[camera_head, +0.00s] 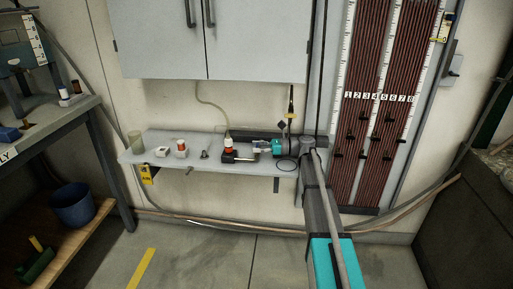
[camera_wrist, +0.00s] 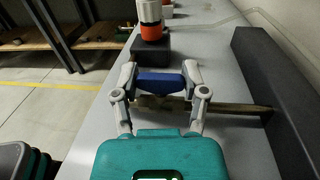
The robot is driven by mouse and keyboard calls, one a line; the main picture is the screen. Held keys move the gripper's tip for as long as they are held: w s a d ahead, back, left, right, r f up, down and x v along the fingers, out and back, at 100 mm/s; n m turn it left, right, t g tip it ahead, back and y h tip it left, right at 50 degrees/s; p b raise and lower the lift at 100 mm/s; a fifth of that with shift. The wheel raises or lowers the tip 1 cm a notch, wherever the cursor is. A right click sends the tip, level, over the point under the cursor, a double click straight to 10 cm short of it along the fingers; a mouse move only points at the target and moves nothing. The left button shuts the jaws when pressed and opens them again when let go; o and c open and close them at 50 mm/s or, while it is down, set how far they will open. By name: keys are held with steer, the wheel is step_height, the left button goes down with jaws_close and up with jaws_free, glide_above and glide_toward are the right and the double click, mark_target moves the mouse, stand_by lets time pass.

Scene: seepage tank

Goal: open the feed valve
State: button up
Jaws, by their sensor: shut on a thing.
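The feed valve shows in the wrist view as a blue lever handle (camera_wrist: 160,83) above a brass-coloured body and pipe (camera_wrist: 235,107). The pipe runs across the grey shelf (camera_wrist: 213,55) to a long dark block at the right. My gripper (camera_wrist: 160,78) has its two grey fingers shut on the blue handle, one at each end. In the head view my gripper (camera_head: 261,147) is low over the shelf, and the handle is too small to make out there. The underside of the valve is partly hidden by my gripper.
A white and orange-red bottle (camera_wrist: 150,20) stands on a dark block just beyond the valve; it also shows in the head view (camera_head: 228,144). The long dark block (camera_wrist: 265,85) lines the shelf's right side. A grey cabinet (camera_head: 215,40) hangs above. Numbered tubes (camera_head: 378,95) stand at the right.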

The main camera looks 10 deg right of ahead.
steer(key=shift+d, duration=0.2)
steer(key=o, duration=1)
steer(key=shift+o, duration=0.8)
steer(key=shift+a, duration=0.1)
steer(key=d, duration=0.4)
steer(key=s+d, duration=0.1)
steer(key=d, duration=0.3)
steer(key=s+d, duration=0.1)
steer(key=d, duration=0.2)
steer(key=shift+s+d, duration=0.2)
steer(key=shift+d, duration=0.2)
